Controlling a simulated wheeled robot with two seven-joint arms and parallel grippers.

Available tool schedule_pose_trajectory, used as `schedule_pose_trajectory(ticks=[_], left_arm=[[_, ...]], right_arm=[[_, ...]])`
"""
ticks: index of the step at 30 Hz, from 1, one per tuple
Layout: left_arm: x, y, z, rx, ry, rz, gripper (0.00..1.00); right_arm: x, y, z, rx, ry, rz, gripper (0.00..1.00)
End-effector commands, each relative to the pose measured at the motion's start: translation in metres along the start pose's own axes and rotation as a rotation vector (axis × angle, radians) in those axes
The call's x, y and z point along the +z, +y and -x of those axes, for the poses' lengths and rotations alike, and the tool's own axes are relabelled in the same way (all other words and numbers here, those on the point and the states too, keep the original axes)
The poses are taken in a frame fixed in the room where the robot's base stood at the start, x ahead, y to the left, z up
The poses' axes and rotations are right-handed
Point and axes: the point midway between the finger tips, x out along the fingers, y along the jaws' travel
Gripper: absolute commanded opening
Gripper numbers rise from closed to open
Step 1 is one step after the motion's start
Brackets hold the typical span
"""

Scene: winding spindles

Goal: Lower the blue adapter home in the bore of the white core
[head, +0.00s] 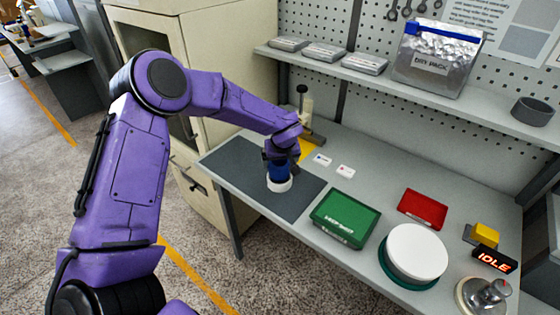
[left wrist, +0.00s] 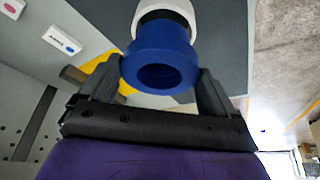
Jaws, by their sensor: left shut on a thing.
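The blue adapter (head: 279,172) is held upright in my left gripper (head: 279,160), above the white core. The blue adapter (left wrist: 160,58) fills the middle of the left wrist view, between the two dark fingers of the left gripper (left wrist: 161,85). The white core (head: 279,185) stands on the dark mat (head: 238,172). The white core (left wrist: 168,12) shows just beyond the adapter in the left wrist view. The adapter's lower end meets or overlaps the core's top; how deep it sits in the bore is hidden. My right gripper is not in view.
A press-like stand (head: 305,115) and a yellow patch (head: 306,148) lie behind the gripper. A green box (head: 345,218), a red box (head: 423,208) and a white round disc (head: 416,251) are to the right. Two small labels (head: 345,171) lie on the table. A shelf (head: 400,88) runs above.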

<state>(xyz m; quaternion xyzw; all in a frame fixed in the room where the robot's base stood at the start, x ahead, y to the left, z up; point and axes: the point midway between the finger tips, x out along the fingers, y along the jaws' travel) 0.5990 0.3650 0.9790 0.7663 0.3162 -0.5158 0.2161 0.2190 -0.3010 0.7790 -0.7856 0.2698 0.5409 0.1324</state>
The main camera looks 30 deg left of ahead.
Motion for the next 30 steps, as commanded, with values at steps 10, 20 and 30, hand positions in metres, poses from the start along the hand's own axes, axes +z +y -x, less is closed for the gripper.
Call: schedule_pose_trajectory(ticks=[10, 20, 30], left_arm=[[0.006, 0.0, -0.015, 0.001, 0.0, 0.001, 0.55], [0.011, 0.0, -0.029, 0.001, 0.001, 0.001, 0.55], [0.016, 0.0, -0.039, 0.001, 0.0, 0.0, 0.55]], right_arm=[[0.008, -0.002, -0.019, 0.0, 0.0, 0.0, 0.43], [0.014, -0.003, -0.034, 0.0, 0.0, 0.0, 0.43], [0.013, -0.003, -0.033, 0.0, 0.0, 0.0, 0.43]])
